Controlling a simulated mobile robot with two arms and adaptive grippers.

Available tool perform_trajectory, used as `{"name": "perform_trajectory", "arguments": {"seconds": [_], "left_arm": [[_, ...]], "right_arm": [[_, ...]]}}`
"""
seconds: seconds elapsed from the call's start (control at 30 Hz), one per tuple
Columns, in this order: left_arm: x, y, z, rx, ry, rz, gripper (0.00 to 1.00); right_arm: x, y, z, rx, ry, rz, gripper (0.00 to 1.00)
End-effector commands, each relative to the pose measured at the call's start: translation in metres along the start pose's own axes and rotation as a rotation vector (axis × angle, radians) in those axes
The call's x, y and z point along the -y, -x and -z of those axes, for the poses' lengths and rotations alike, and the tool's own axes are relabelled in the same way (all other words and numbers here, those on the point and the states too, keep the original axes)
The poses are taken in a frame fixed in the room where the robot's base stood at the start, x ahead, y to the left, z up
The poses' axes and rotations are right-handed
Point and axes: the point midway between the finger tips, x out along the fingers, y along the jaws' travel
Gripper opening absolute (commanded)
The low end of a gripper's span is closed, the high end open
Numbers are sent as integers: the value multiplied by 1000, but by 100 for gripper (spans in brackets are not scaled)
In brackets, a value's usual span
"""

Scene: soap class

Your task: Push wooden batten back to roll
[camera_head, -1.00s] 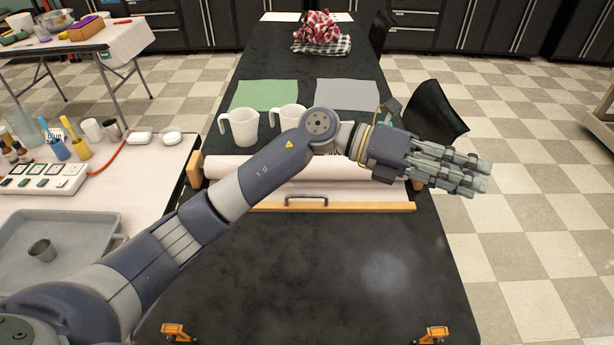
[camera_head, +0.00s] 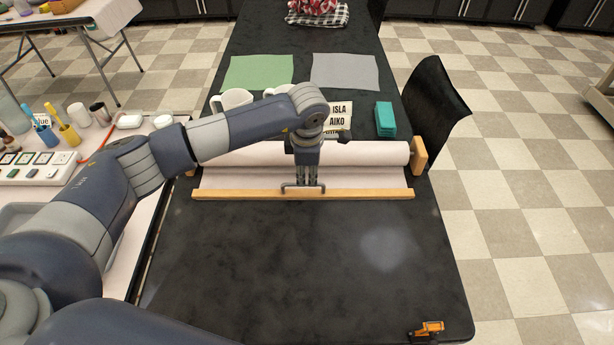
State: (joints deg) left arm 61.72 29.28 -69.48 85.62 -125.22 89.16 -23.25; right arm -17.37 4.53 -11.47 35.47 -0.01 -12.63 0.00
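The wooden batten (camera_head: 365,194) is a long light-wood strip lying across the dark table, along the front edge of the white paper. A dark handle (camera_head: 286,187) stands at its middle. The paper roll (camera_head: 375,153) lies just behind, with a short stretch of paper (camera_head: 240,180) between roll and batten. My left gripper (camera_head: 308,182) points down over the paper, with its fingertips at the handle. Whether the fingers grip the handle or only stand against it cannot be told. My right gripper is not in view.
Behind the roll stand white mugs (camera_head: 233,98), a name sign (camera_head: 339,112) and a teal block (camera_head: 385,119). An orange clamp (camera_head: 428,328) sits at the front right. The dark table (camera_head: 300,260) in front of the batten is clear.

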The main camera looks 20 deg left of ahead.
Motion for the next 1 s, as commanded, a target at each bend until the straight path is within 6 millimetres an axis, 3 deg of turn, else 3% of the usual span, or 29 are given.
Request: {"name": "perform_trajectory", "arguments": {"seconds": [0.1, 0.3, 0.67, 0.8, 1.0], "left_arm": [[1, -20, 0, -1, 1, 3, 30], [0, -42, -1, 1, 1, 1, 30], [0, -48, -1, 3, 1, 0, 30], [0, -48, -1, 3, 1, 0, 0], [0, -48, -1, 3, 1, 0, 0]], "right_arm": [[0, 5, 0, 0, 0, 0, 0], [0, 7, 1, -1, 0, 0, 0], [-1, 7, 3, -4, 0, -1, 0], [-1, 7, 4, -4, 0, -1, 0], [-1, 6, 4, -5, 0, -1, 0]]}}
